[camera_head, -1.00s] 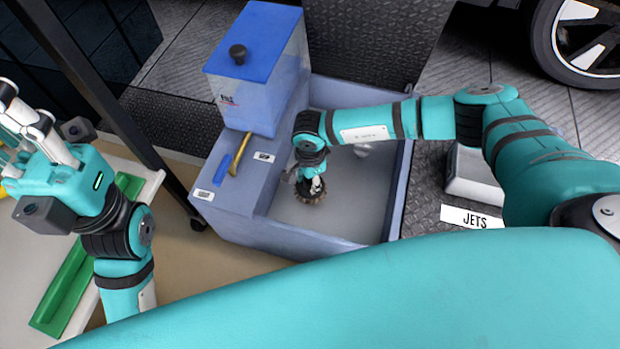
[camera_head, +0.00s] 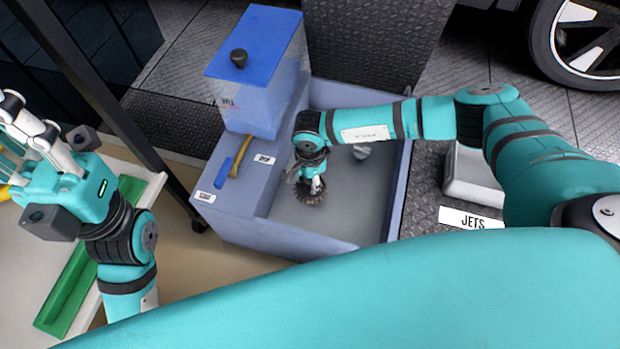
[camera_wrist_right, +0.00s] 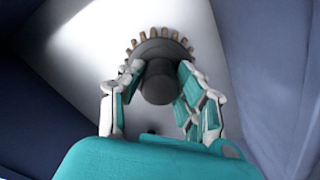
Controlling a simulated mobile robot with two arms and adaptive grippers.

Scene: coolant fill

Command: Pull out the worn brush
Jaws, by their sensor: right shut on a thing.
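The worn brush (camera_head: 309,193) is a dark round brush with a ring of tan bristles, low inside the blue-grey basin (camera_head: 345,215). In the right wrist view the brush (camera_wrist_right: 160,48) shows its dark round hub between my fingers. My right gripper (camera_head: 313,181) points down into the basin and is shut on the brush; it also shows in the right wrist view (camera_wrist_right: 158,85). Whether the brush touches the basin floor cannot be told. My left gripper (camera_head: 22,125) is at the far left, over the pale bench, its fingers spread and empty.
A clear tank with a blue lid (camera_head: 258,45) stands at the basin's back left. A blue and yellow handle (camera_head: 238,160) lies on the ledge beside it. A green tray (camera_head: 75,285) is lower left.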

